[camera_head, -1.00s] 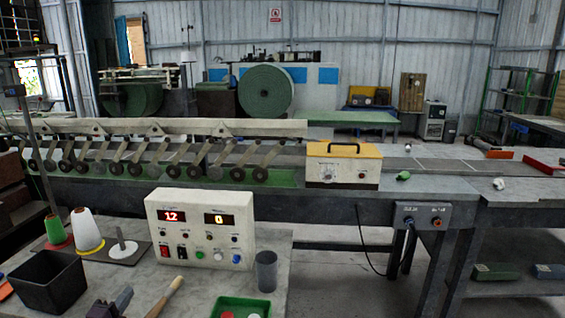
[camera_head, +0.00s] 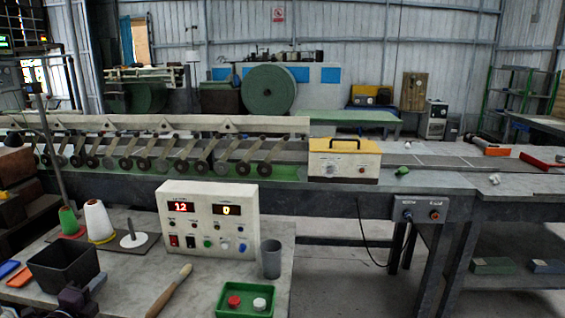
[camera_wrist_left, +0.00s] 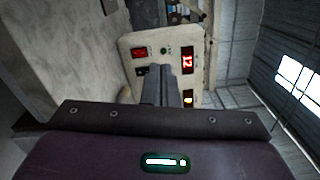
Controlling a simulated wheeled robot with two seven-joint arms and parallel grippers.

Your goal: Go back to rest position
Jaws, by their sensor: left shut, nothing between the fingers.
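My left gripper (camera_head: 96,286) shows at the bottom left of the head view, low over the near grey table (camera_head: 190,290). Its dark fingers are together with nothing between them. In the left wrist view the closed fingers (camera_wrist_left: 160,86) point toward the white control box (camera_wrist_left: 165,50), which reads 12 in red. My right gripper is in neither view.
The control box (camera_head: 210,218) stands on the near table. Around it are a black bin (camera_head: 67,270), thread cones (camera_head: 98,221), a wooden-handled tool (camera_head: 168,292), a grey cup (camera_head: 271,259) and a green tray (camera_head: 246,301). A conveyor line (camera_head: 300,190) runs behind.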

